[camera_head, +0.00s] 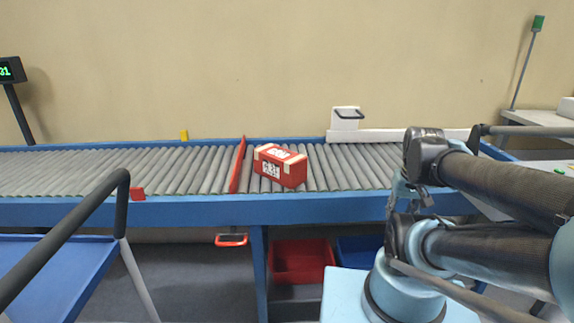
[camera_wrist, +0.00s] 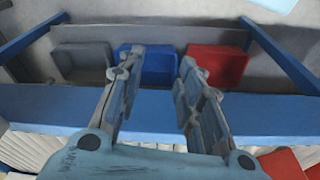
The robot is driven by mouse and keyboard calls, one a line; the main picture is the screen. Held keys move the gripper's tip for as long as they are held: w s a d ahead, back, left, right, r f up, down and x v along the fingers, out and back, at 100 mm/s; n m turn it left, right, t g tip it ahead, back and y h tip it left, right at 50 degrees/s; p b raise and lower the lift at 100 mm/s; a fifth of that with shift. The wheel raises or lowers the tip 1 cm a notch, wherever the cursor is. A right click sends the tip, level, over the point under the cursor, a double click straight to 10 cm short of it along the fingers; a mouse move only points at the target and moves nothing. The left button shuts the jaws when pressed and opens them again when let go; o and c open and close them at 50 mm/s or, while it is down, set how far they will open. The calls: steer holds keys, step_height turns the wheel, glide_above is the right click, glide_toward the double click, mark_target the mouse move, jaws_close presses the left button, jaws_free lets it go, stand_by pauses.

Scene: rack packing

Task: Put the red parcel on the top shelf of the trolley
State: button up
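The red parcel (camera_head: 280,166) is a box with white labels and pale tape. It lies on the grey roller conveyor, just right of a raised red bar. Part of a red surface at the lower right of the wrist view (camera_wrist: 281,164) looks like the same parcel. The trolley stands at the lower left, with a blue shelf (camera_head: 58,270) and a dark handle; only part of it shows. My gripper (camera_wrist: 160,56) is open and empty, its two fingers well apart. In the head view it is right of the parcel and apart from it.
The red bar (camera_head: 238,165) crosses the rollers. A blue rail (camera_head: 200,211) edges the conveyor's front. Below it are a red bin (camera_head: 300,262) and a blue bin (camera_head: 358,251); a grey bin (camera_wrist: 82,62) shows in the wrist view. A white box (camera_head: 345,119) stands behind.

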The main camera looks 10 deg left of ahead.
mark_target(279, 163)
steer(key=shift+o, duration=0.3)
